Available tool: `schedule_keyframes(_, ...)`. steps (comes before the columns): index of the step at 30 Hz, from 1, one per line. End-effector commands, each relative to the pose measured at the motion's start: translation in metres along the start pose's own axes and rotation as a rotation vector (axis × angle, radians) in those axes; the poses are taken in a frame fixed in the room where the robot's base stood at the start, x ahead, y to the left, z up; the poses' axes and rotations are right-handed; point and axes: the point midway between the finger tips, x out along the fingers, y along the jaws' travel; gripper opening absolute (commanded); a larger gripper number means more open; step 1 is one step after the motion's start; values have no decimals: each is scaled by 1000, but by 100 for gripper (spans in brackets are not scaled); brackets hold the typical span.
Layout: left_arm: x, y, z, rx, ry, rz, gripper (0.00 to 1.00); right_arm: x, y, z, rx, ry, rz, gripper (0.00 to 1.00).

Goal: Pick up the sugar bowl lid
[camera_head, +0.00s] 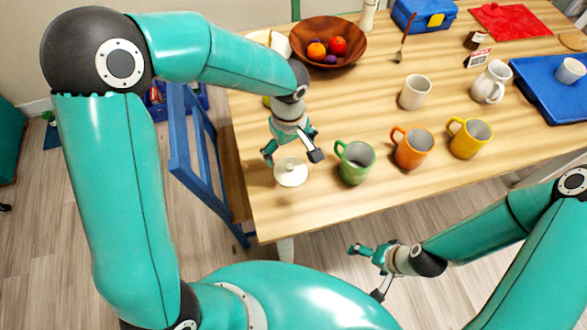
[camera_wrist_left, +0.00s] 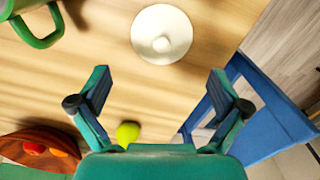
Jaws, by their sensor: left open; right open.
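The sugar bowl lid (camera_head: 291,173) is a round, off-white disc with a small knob on top. It lies on the wooden table near the front left corner. It shows whole in the left wrist view (camera_wrist_left: 161,36), beyond the fingertips. My left gripper (camera_head: 291,157) is open and empty above the table, with its fingers pointing down close to the lid. In the left wrist view its two fingers (camera_wrist_left: 158,80) are spread wide with bare table between them. My right gripper (camera_head: 366,271) is open and empty, low in front of the table edge.
A green mug (camera_head: 356,164) stands just right of the lid, then an orange mug (camera_head: 414,150) and a yellow mug (camera_head: 470,140). A cream cup (camera_head: 415,92) stands behind. A wooden fruit bowl (camera_head: 285,48) is at the back left. A blue chair (camera_head: 189,145) borders the left edge.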

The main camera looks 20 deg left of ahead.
Motion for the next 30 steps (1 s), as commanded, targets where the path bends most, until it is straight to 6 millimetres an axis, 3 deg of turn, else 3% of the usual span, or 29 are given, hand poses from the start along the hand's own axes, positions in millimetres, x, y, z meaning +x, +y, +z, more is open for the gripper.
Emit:
schedule_keyframes(10, 26, -1, 4, 0, -2, -3, 100, -3, -1, 0, 0, 0, 0, 100)
schedule_keyframes(18, 62, -2, 8, -1, -2, -2, 100, -8, -3, 0, 0, 0, 0, 100)
schedule_keyframes(27, 68, -1, 8, -2, 0, 1, 100, -8, -3, 0, 0, 0, 0, 100)
schedule_keyframes(30, 68, -1, 8, -2, 0, 1, 85, -8, -3, 0, 0, 0, 0, 100)
